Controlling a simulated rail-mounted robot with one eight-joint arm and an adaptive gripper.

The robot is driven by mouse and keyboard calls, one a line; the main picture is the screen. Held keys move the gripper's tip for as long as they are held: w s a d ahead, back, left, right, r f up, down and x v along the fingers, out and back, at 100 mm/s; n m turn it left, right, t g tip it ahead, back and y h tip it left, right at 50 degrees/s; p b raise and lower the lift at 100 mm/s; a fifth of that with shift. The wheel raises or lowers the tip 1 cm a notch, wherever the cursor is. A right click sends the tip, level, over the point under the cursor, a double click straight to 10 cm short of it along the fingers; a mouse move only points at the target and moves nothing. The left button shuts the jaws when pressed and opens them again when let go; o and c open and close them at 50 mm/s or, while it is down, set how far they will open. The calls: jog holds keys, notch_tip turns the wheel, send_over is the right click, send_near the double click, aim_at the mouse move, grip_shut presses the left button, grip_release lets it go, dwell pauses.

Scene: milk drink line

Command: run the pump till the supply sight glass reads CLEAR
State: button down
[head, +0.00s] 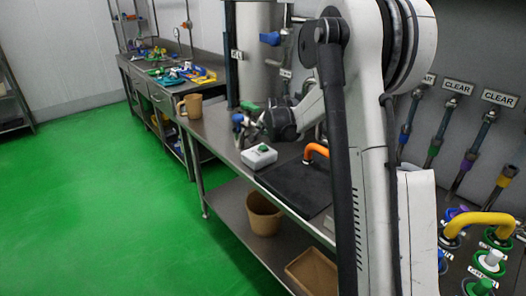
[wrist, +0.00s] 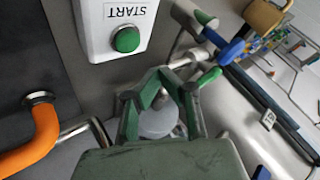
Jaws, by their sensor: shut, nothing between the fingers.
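A white START box (head: 259,156) with a green button sits on the steel bench, beside a black mat. In the wrist view the START box (wrist: 115,15) shows at the top with its lettering upside down, and its green button (wrist: 126,39) faces me. My gripper (wrist: 160,75) has green fingers drawn together with nothing held. Its tips are below and right of the button in that view, apart from it. Several CLEAR signs (head: 458,87) hang above pipes on the right wall. I cannot tell which belongs to the supply sight glass.
An orange pipe (wrist: 35,140) rises by the black mat, left of my gripper. Valves with green and blue handles (wrist: 207,78) stand to the right. A tan jug (head: 190,106) is farther along the bench. A yellow hose (head: 480,222) is at right. The green floor is clear.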

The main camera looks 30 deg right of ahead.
aim_at(263, 147)
jog(key=shift+f+b, duration=1)
jog(key=shift+f, duration=0.75)
jog(key=shift+f, duration=0.15)
jog(key=shift+f+b, duration=0.3)
jog(key=shift+b, duration=0.15)
jog(key=shift+f+b, duration=0.35)
jog(key=shift+f, duration=0.1)
dwell(0.5)
jog(key=shift+r, duration=0.1)
jog(key=shift+r+p, duration=0.4)
jog(key=shift+r, duration=0.4)
jog(key=shift+r+p, duration=1.2)
jog(key=shift+r, duration=1.3)
dwell(1.3)
